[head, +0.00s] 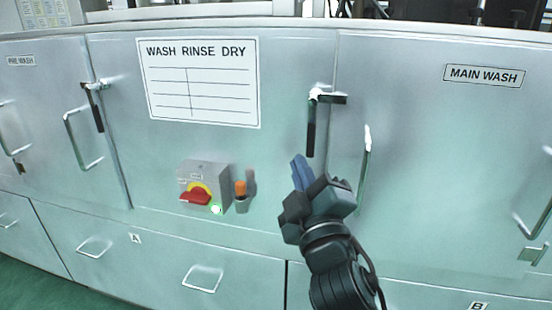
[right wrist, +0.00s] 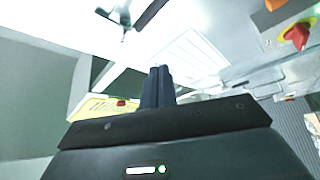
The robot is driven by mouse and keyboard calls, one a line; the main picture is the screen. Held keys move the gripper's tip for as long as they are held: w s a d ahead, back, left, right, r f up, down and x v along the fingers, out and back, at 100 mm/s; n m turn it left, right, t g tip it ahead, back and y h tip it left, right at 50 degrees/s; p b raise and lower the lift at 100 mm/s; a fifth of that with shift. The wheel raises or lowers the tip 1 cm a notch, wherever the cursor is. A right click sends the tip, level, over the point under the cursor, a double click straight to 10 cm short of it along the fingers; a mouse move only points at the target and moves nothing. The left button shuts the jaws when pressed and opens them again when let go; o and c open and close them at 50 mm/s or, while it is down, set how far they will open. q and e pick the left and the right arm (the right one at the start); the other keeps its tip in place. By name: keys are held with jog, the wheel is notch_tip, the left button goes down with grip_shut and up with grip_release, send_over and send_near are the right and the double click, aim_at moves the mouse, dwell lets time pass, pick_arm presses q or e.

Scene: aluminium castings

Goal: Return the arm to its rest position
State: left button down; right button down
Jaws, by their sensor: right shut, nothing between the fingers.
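My right gripper (head: 299,170) is in front of the washing machine's middle panel in the head view, with its blue fingers pointing up. The fingers are together and nothing is between them; the closed fingers also show in the right wrist view (right wrist: 158,85). It is just below and left of a black-handled latch (head: 311,128), and I cannot tell how far from the panel it is. My left gripper is not in view.
A grey switch box (head: 212,178) with a red and yellow rotary switch (head: 196,193) and a lit green lamp is left of the gripper. An orange-topped item stands in a small holder (head: 242,204). Door handles (head: 364,165) stick out from the panels. Green floor (head: 30,275) shows lower left.

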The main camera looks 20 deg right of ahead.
jog(key=s+a+f+m+g+y+p, duration=0.1)
jog(key=a+f+g+y, duration=0.15)
jog(key=f, duration=0.85)
jog(key=s+a+f+m+g+y+p, duration=0.1)
jog(key=f+g+y, duration=0.15)
jog(key=f, duration=0.75)
jog(key=s+a+f+m+g+y, duration=0.1)
jog(key=s+f+m+g, duration=0.4)
jog(key=s+f, duration=0.8)
notch_tip(320, 180, down, 3)
jog(key=shift+a+f+g+p, duration=0.15)
jog(key=shift+a+g+p, duration=0.15)
